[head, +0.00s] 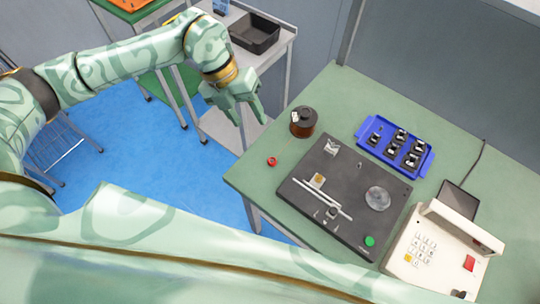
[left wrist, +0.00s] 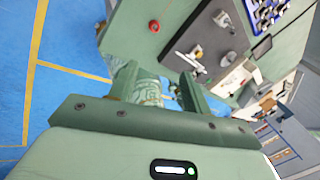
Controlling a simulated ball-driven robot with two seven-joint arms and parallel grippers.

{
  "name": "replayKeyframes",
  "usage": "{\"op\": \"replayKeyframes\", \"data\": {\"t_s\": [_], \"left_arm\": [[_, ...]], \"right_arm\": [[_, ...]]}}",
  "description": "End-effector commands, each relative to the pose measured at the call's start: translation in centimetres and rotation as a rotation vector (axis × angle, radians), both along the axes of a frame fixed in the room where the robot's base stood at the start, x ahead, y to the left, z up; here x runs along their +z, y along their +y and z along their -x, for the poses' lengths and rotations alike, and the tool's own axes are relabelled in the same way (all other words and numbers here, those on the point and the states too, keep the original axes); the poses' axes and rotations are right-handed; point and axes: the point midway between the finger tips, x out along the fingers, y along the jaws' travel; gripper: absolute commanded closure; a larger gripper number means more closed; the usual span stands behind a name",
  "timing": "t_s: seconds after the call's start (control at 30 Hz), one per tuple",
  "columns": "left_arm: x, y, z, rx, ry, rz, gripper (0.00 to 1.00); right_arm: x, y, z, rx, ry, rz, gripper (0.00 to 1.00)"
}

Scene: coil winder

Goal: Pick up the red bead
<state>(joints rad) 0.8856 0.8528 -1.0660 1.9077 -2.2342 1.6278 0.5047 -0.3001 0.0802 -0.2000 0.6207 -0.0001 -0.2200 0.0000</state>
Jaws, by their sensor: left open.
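The red bead (head: 272,161) is a small red ring lying on the green table top (head: 330,100), near the table's left edge. It also shows in the left wrist view (left wrist: 154,26), above and beyond my fingertips. My left gripper (head: 249,117) is open and empty, with its fingers pointing down. In the head view it is above and slightly left of the bead, apart from it. In the left wrist view its two fingers (left wrist: 157,72) stand apart with no object held between them. My right gripper is in neither view.
Right of the bead are a copper wire spool (head: 303,122) and a dark winder plate (head: 322,208). Beyond are a blue tray (head: 427,160) of small parts and a white keypad box (head: 407,262). A black bin (head: 254,42) stands on a side table at the back.

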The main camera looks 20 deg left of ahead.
Motion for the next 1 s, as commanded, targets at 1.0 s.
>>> {"op": "replayKeyframes", "data": {"t_s": [1.0], "left_arm": [[-12.2, -2.7, -0.7, 1.165, 0.499, -0.096, 0.52]], "right_arm": [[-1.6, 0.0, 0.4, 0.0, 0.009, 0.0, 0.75]]}}
